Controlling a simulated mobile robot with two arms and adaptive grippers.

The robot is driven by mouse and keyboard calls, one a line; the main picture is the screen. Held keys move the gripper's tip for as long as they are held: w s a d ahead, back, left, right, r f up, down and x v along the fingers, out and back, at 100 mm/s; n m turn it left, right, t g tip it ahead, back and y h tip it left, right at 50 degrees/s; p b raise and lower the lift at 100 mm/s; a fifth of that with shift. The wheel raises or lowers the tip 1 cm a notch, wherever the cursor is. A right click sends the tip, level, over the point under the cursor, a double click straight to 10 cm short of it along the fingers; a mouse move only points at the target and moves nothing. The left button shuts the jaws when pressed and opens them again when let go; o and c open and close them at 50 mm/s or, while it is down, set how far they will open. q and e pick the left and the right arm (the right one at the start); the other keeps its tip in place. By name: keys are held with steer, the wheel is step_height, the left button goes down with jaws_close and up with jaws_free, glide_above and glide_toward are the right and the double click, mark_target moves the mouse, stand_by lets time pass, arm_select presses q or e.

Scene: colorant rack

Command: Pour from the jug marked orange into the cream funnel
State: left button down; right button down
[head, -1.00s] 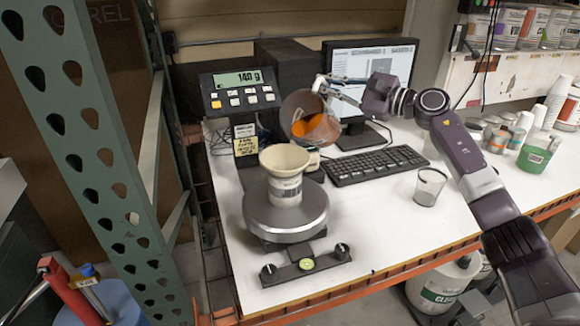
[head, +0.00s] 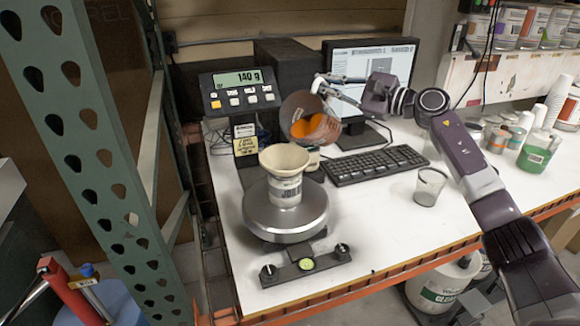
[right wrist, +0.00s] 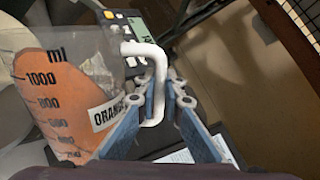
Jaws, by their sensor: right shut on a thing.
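The jug marked orange (head: 308,117) is clear with orange liquid in it. It is tilted to the left, above and slightly right of the cream funnel (head: 284,160). In the right wrist view the jug (right wrist: 60,85) shows an "ORANGE" label and a scale. My right gripper (head: 320,84) is shut on the jug's white handle; in the right wrist view its blue fingers (right wrist: 168,100) close around the handle. The funnel sits in a white container (head: 285,190) on the round scale plate (head: 262,222). I see no stream between jug and funnel. My left gripper is not in view.
The scale display (head: 241,80) reads 140 g. A keyboard (head: 375,165) and monitor stand behind, an empty clear cup (head: 430,187) to the right, and a green tub (head: 536,153) farther right. A green rack post (head: 85,130) rises at the left. The front right table is clear.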

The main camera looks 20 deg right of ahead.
steer(key=shift+s+a+r+n, duration=0.25)
steer(key=shift+s+r+n, duration=0.05)
steer(key=shift+r, duration=0.2)
stand_by(0.4)
steer(key=shift+w+d, duration=0.1)
steer(key=shift+w, duration=0.05)
stand_by(0.4)
steer(key=shift+s+r, duration=0.1)
steer(key=shift+s, duration=0.1)
stand_by(0.3)
steer(key=shift+w, duration=0.25)
steer(key=shift+s, duration=0.1)
